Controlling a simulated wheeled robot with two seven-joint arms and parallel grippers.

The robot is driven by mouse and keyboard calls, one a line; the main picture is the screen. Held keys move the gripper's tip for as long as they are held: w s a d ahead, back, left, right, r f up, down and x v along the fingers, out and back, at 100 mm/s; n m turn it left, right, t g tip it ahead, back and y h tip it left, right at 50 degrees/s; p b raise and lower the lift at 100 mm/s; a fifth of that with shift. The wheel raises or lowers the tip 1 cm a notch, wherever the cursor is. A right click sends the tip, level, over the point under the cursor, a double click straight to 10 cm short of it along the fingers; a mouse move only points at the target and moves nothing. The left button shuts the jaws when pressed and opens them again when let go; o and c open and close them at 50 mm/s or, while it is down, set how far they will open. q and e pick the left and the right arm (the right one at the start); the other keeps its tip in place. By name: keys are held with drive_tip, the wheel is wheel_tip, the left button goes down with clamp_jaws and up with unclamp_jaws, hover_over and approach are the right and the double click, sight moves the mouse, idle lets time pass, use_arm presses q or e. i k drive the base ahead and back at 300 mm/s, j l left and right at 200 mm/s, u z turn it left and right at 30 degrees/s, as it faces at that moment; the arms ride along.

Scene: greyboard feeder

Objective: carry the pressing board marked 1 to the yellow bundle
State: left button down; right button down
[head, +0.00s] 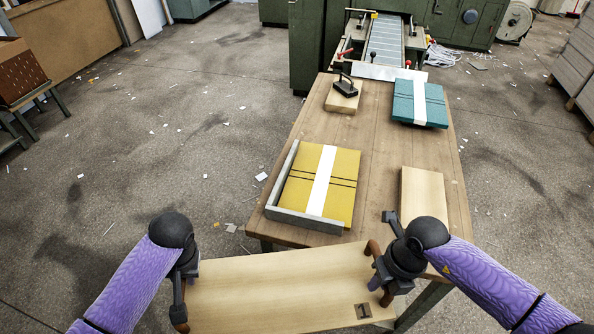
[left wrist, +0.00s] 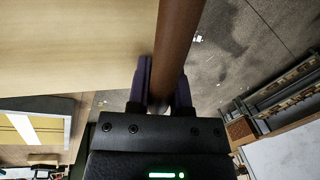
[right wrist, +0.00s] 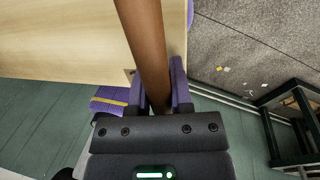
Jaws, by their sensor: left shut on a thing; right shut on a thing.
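A pale wooden pressing board (head: 270,290) with brown end handles is held level in front of the table's near edge. A small dark square mark (head: 362,311) is on it, too small to read. My left gripper (head: 180,290) is shut on the left handle (left wrist: 178,40). My right gripper (head: 380,272) is shut on the right handle (right wrist: 146,40). The yellow bundle (head: 296,188), with a white band and dark cords, lies on the table beyond the board. It also shows in the left wrist view (left wrist: 48,131).
A grey L-shaped stop (head: 279,178) borders the yellow bundle's left and near sides on the wooden table (head: 380,150). A pale block (head: 422,190) lies to the right. A teal bundle (head: 405,103) and a block with a black-handled tool (head: 342,102) are at the back.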

sight(317, 202)
drive_tip(key=i+l, duration=0.2)
drive_tip(key=i, duration=0.3)
drive_tip(key=i+l, duration=0.15)
drive_tip(key=i, duration=0.3)
